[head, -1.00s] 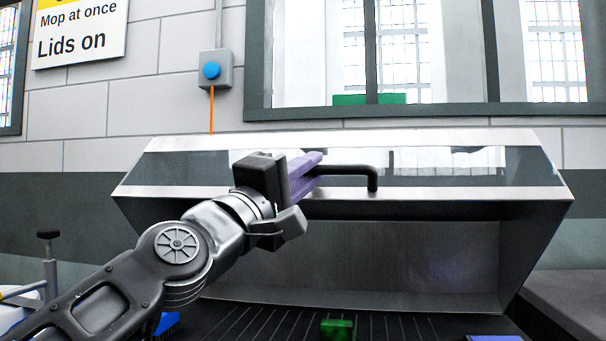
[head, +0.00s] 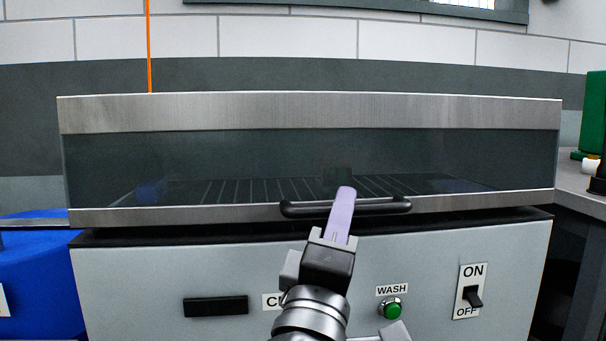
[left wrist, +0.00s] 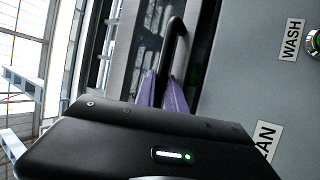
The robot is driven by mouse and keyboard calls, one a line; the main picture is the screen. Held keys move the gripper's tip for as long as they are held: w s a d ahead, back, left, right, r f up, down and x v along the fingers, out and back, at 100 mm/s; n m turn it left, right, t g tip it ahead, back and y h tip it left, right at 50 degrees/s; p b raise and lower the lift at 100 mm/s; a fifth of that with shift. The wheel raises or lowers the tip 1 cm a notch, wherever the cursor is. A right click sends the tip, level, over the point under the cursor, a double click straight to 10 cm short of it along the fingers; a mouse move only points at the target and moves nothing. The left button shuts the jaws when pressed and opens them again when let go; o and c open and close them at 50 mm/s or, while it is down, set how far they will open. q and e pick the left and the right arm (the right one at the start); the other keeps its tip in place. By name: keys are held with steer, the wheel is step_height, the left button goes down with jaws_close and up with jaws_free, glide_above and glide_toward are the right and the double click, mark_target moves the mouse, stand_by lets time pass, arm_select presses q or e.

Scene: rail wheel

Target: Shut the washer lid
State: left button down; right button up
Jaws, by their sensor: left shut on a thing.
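The washer lid (head: 310,112), a steel frame with a dark glass front, is lowered over the washer body (head: 150,280). Its lower edge lies just above the black rim, and I cannot tell whether it touches. The black bar handle (head: 385,207) runs along the lower edge of the lid. My right gripper is out of view.
The washer front carries a black slot, a green WASH button (head: 391,308) and an ON/OFF switch (head: 473,297) close to my left arm. A blue object (head: 35,270) stands at the left. A dark counter (head: 580,190) with a green thing is at the right.

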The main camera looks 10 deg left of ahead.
arm_select(q)
steer(key=shift+w+a+f, duration=0.1)
steer(key=shift+a+f, duration=0.05)
steer(key=shift+f, duration=0.8)
steer(key=c, duration=1.7)
jaws_free()
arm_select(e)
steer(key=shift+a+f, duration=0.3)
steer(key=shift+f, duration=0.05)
arm_select(q)
steer(key=p+v, duration=0.1)
steer(key=v, duration=0.7)
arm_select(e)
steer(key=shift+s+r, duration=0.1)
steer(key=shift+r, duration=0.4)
arm_select(q)
steer(key=shift+w+f, duration=0.1)
